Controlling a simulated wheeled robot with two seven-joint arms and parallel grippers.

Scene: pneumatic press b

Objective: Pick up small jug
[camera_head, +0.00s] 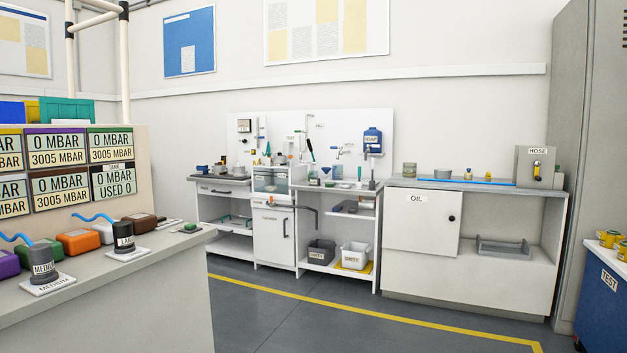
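I cannot make out a small jug for certain. Several small vessels and tools stand on the long white bench (275,222) at the back, too small to tell apart. A greenish-grey cylindrical container (409,169) stands on the top of the right-hand cabinet (490,185), and a grey pot (443,174) stands to its right. Neither of my grippers is in view.
A near counter (185,265) on the left holds round dark weights, coloured blocks and pressure displays (60,151). A blue cart (602,300) with yellow cans stands at the right edge. Grey floor (300,325) with a yellow line lies open between.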

